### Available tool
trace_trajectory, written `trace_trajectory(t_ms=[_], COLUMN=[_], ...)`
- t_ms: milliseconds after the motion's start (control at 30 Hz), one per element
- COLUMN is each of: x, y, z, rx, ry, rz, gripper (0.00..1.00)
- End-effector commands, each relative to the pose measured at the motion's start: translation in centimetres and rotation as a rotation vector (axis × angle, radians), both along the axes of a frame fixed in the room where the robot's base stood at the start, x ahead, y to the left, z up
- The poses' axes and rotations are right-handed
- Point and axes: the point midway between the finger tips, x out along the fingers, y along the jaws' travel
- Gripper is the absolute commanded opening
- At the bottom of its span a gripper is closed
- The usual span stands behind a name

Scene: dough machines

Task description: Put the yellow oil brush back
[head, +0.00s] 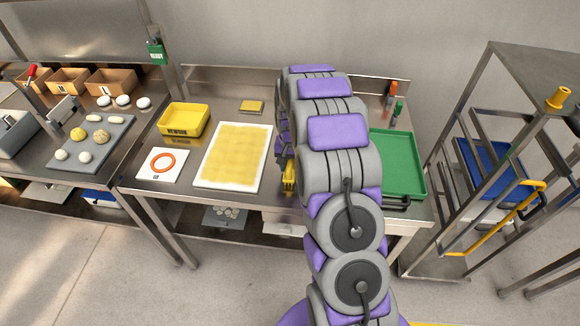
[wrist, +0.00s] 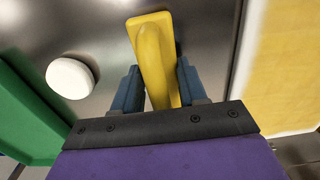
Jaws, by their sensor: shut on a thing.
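The yellow oil brush (wrist: 154,60) is between the two blue fingers of my gripper (wrist: 157,88) in the wrist view. The fingers are shut on its long yellow body, over the bare steel tabletop. I cannot tell whether the brush touches the table. In the head view only a small yellow part of the brush (head: 289,178) shows beside my arm, near the table's front edge. My arm hides the fingers there. The brush is between the dough-covered white board (head: 200,182) and the green tray (head: 423,180).
A yellow bin (head: 183,119), a small yellow pad (head: 251,106) and a white card with an orange ring (head: 180,174) are on the table. A metal rack (head: 490,60) stands at right.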

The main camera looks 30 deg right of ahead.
Motion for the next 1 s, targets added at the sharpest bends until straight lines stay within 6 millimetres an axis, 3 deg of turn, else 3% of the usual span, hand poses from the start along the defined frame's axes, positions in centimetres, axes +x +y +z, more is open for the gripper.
trace_trajectory(t_ms=[267,300,533,833,1000], x=[0.0,0.1,0.1,0.1,0.1], y=[0.1,0.1,0.1,0.0,0.0], z=[-0.1,-0.1,-0.1,0.0,1.1], rx=[-0.002,-0.002,-0.002,-0.002,-0.003], ry=[-0.002,-0.002,-0.002,-0.003,-0.006], rz=[0.000,0.000,0.000,0.000,0.000], gripper=[0.09,0.44,0.66,0.67,0.67])
